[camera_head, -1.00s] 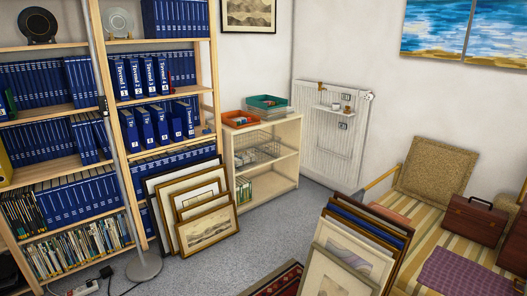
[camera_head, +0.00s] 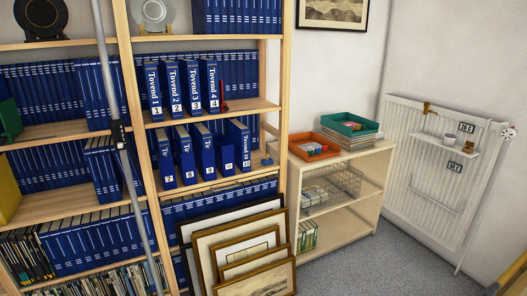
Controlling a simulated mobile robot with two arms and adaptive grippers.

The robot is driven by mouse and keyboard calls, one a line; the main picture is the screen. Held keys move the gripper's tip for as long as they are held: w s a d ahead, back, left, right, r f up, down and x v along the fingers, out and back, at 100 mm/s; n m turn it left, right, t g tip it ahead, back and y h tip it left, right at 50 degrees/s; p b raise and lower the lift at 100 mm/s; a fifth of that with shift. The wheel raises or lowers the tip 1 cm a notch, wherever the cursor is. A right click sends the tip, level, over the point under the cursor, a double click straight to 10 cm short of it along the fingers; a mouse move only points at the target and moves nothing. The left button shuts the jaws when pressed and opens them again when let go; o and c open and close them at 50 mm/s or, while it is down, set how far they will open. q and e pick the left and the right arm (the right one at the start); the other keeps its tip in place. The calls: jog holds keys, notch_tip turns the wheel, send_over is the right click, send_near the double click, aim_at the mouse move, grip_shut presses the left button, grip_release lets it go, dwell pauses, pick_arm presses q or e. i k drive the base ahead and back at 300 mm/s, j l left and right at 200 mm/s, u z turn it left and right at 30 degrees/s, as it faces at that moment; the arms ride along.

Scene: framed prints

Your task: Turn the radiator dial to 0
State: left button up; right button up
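The white panel radiator (camera_head: 411,177) stands against the wall at the right of the head view. A small white knob (camera_head: 508,132), which looks like the radiator dial, sits at its upper right corner with a thin pipe running down from it. The knob is too small for me to read its setting.
A small shelf with a white cup (camera_head: 429,138) hangs on the radiator front. A low cabinet (camera_head: 337,213) with trays stands left of it. Framed prints (camera_head: 257,279) lean against the tall bookcase (camera_head: 287,110). Grey floor (camera_head: 395,270) is open before the radiator.

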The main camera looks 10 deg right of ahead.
aim_at(506, 134)
jog(key=i+z, duration=0.35)
jog(key=i, duration=0.15)
jog(key=i+j+z, duration=0.1)
jog(key=i+z, duration=0.25)
jog(key=i, duration=0.2)
jog(key=i+j+z, duration=0.2)
jog(key=i+z, duration=0.15)
jog(key=i, duration=0.15)
jog(key=i+l+z, duration=0.35)
jog(key=i, duration=0.25)
jog(key=i+z, duration=0.3)
jog(key=i, duration=0.25)
jog(key=i+j+z, duration=0.1)
jog(key=i+z, duration=0.25)
jog(key=i, duration=0.3)
jog(key=i+l, duration=0.15)
jog(key=i, duration=0.15)
jog(key=i+l+u, duration=0.1)
jog(key=i, duration=0.2)
